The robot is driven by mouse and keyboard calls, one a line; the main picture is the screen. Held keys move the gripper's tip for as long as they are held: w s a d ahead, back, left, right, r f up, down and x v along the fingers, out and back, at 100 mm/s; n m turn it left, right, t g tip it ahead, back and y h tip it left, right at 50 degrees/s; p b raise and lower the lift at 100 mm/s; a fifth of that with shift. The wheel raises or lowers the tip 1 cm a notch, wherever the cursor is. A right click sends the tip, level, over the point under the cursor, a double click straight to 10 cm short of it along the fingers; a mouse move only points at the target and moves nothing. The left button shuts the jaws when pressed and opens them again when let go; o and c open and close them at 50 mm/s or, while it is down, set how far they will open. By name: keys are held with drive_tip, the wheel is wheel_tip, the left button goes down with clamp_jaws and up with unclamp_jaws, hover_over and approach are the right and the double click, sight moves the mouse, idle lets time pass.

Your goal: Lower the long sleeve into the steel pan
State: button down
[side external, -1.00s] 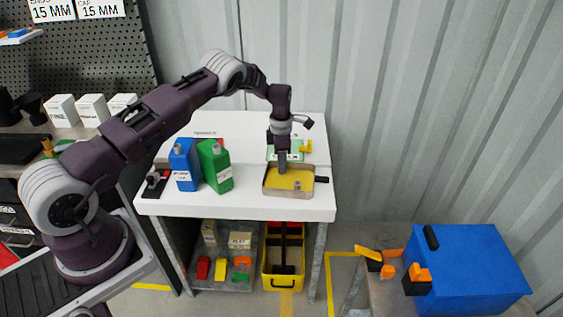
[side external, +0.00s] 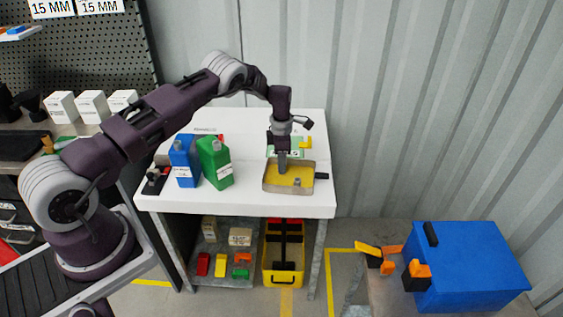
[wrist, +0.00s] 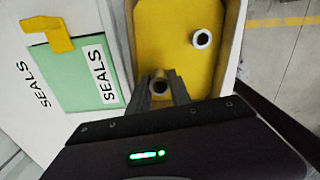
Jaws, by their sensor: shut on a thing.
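The steel pan (side external: 268,189) with a yellow floor sits on the white table; its wall and yellow floor also show in the wrist view (wrist: 180,20). My gripper (side external: 283,158) points down over the pan's back left part. In the wrist view its two fingers (wrist: 160,90) are shut on a grey sleeve (wrist: 159,86), seen end-on. The sleeve (side external: 283,168) hangs upright below the fingers; whether its lower end touches the pan floor I cannot tell. A second, short grey sleeve (side external: 297,182) stands in the pan, apart from mine; it also shows in the wrist view (wrist: 202,38).
A green SEALS mat (wrist: 75,75) with a yellow piece (wrist: 50,34) lies beside the pan. A blue bottle (side external: 184,160) and a green bottle (side external: 215,162) stand left of the pan. The pan's dark handle (side external: 321,176) points right. The table's front strip is clear.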

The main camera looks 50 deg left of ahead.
drive_tip(key=shift+f, duration=0.6)
idle(0.3)
drive_tip(key=c, duration=1.1)
unclamp_jaws()
